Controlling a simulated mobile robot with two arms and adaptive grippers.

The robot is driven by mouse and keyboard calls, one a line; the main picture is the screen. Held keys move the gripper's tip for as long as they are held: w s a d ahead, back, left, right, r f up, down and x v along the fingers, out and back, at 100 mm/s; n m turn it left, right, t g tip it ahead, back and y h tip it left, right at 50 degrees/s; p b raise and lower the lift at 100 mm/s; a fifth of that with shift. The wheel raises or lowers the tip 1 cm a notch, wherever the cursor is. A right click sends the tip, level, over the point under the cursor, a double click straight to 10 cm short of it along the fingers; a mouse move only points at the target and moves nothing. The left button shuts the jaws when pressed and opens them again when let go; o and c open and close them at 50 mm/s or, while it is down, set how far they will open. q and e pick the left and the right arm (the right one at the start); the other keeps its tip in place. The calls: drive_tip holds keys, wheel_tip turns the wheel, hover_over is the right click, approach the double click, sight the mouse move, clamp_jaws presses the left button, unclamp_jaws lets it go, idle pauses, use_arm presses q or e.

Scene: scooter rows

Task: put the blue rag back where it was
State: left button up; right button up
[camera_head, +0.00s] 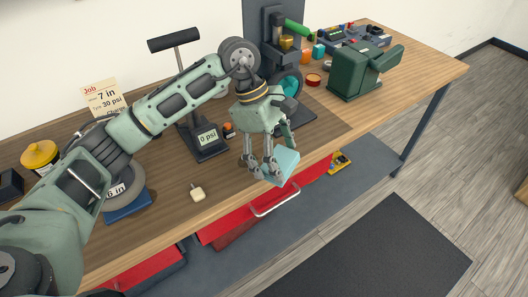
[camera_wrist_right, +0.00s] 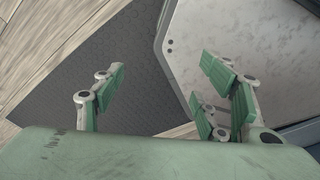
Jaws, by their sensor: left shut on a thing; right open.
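The blue rag (camera_head: 284,166) is a pale blue folded piece at the front edge of the wooden workbench (camera_head: 340,115) in the head view. My left gripper (camera_head: 262,175) points down from above and is shut on the rag. The gripper hides part of the rag, and I cannot tell whether the rag touches the bench top. My right gripper (camera_wrist_right: 165,105) shows in the right wrist view, open and empty, its green-padded fingers spread wide over the floor mat.
A black floor pump with a "0 psi" gauge (camera_head: 208,138) stands left of the gripper. A green vise (camera_head: 355,72) stands to the right. Red drawers (camera_head: 225,225) are below.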

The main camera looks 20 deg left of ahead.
use_arm(q)
drive_tip(key=w+d+r+n+t+y, duration=0.2)
drive_tip(key=w+d+r+n+t, duration=0.3)
drive_tip(key=w+n, duration=0.6)
drive_tip(key=s+a+f+p, duration=0.1)
drive_tip(key=a+f, duration=0.1)
drive_tip(key=a, duration=0.1)
drive_tip(key=a+f+n+p, duration=0.1)
drive_tip(key=a+f+p, duration=0.1)
drive_tip(key=a+f, duration=0.1)
drive_tip(key=s+a+f+n+p, duration=0.1)
drive_tip(key=a+f, duration=0.1)
drive_tip(key=a, duration=0.2)
drive_tip(key=shift+s+a+f, duration=0.15)
drive_tip(key=shift+s+a, duration=0.1)
drive_tip(key=shift+s, duration=0.1)
drive_tip(key=shift+a+f, duration=0.2)
drive_tip(key=shift+a, duration=0.05)
drive_tip(key=shift+f+p, duration=0.25)
drive_tip(key=shift+p, duration=0.1)
wheel_tip(320, 180, down, 3)
drive_tip(key=shift+f+p, duration=0.15)
drive_tip(key=shift+p, duration=0.5)
drive_tip(key=shift+f, duration=0.2)
use_arm(e)
drive_tip(key=r, duration=0.4)
drive_tip(key=d+r, duration=0.1)
drive_tip(key=r, duration=0.1)
drive_tip(key=shift+s, duration=0.15)
drive_tip(key=shift+f, duration=0.15)
